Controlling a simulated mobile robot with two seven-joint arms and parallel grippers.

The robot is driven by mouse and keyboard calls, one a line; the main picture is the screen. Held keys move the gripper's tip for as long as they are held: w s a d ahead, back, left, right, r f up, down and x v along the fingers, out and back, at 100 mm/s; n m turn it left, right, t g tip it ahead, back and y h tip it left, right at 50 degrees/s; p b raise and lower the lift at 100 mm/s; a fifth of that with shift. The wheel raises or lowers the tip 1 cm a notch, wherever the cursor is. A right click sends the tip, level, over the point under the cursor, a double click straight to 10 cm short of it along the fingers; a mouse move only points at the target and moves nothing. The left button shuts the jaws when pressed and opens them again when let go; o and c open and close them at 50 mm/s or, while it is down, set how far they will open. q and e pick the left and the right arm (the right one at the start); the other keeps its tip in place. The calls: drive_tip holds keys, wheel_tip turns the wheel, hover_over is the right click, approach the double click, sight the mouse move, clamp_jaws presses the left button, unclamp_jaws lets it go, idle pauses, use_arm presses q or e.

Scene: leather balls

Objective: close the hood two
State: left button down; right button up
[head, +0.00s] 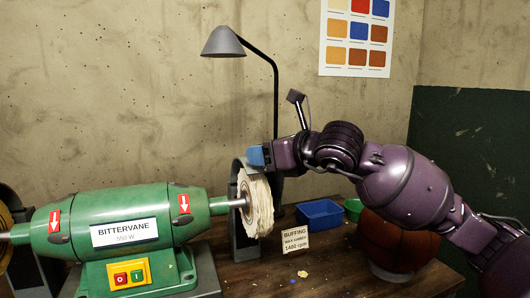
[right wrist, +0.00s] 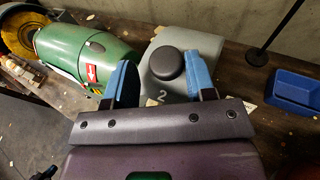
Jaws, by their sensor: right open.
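Hood two is a grey cover (right wrist: 205,48) with a "2" and a round dark knob (right wrist: 168,62) on it. In the head view its dark grey side (head: 236,232) stands around and behind the pale buffing wheel (head: 262,207), whose face is exposed. My right gripper (head: 257,156) is at the hood's top. In the right wrist view my right gripper (right wrist: 160,82) is open, its two blue fingers on either side of the knob. I cannot tell whether they touch it.
The green grinder body (head: 130,222) is left of the wheel, with a red and green switch plate (head: 129,273). A lamp (head: 224,42) stands behind. To the right are a blue tray (head: 320,214), a buffing sign (head: 296,240) and a leather ball (head: 398,243) under my arm.

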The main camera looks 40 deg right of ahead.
drive_tip(key=shift+d+f, duration=0.15)
drive_tip(key=shift+f, duration=0.4)
drive_tip(key=shift+s, duration=0.2)
drive_tip(key=r+p+v, duration=0.1)
drive_tip(key=p+v, duration=0.1)
drive_tip(key=v, duration=0.8)
drive_tip(key=shift+s+r+p, duration=0.15)
drive_tip(key=shift+r+p, duration=0.05)
drive_tip(key=shift+p, duration=0.1)
